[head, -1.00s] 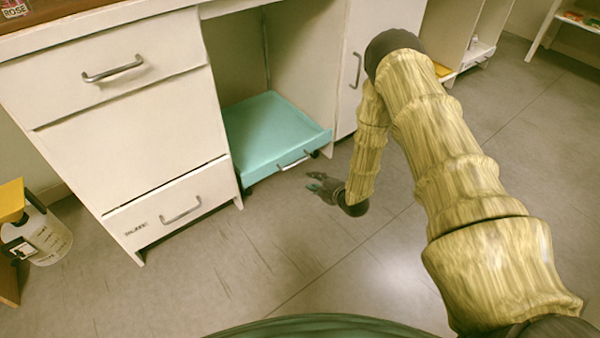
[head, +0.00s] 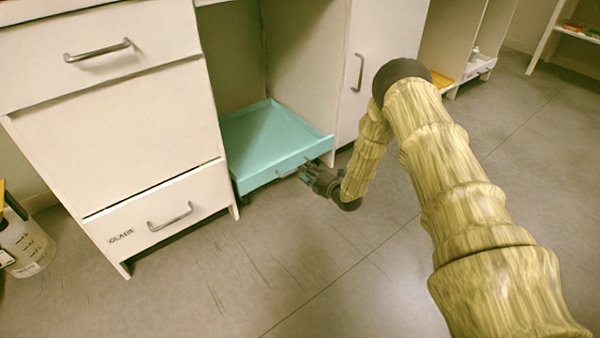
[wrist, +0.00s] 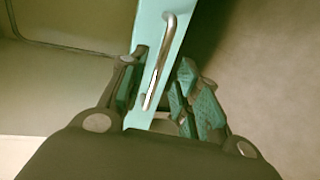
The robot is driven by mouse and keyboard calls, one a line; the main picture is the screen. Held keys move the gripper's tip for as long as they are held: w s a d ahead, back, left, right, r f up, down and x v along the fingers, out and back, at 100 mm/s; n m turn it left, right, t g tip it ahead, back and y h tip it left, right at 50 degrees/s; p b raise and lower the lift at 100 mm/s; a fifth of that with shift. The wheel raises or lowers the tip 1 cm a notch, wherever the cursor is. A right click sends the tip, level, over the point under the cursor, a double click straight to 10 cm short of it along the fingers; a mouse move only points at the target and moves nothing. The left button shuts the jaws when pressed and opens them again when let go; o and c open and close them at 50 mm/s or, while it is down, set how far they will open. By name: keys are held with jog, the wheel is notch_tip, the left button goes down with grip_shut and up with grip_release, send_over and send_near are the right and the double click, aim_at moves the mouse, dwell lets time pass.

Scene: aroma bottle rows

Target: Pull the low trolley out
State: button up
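The low trolley (head: 262,142) is a teal shallow tray standing low in the open bay under the white counter. Its metal handle (head: 286,172) is on its front face. My gripper (head: 304,172) is at the trolley's front, low over the floor, at the right part of the handle. In the wrist view, the teal front (wrist: 148,25) and the bar handle (wrist: 161,62) lie between the two fingers of my gripper (wrist: 163,80). The fingers stand apart, with gaps beside the bar.
A white drawer unit (head: 115,130) stands left of the bay, and a white cupboard door (head: 383,60) is to its right. A jug (head: 25,245) stands on the floor at far left. The floor (head: 260,275) in front is clear.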

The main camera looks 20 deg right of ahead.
jog(key=shift+b+x, duration=1.05)
jog(key=shift+x, duration=1.55)
grip_shut()
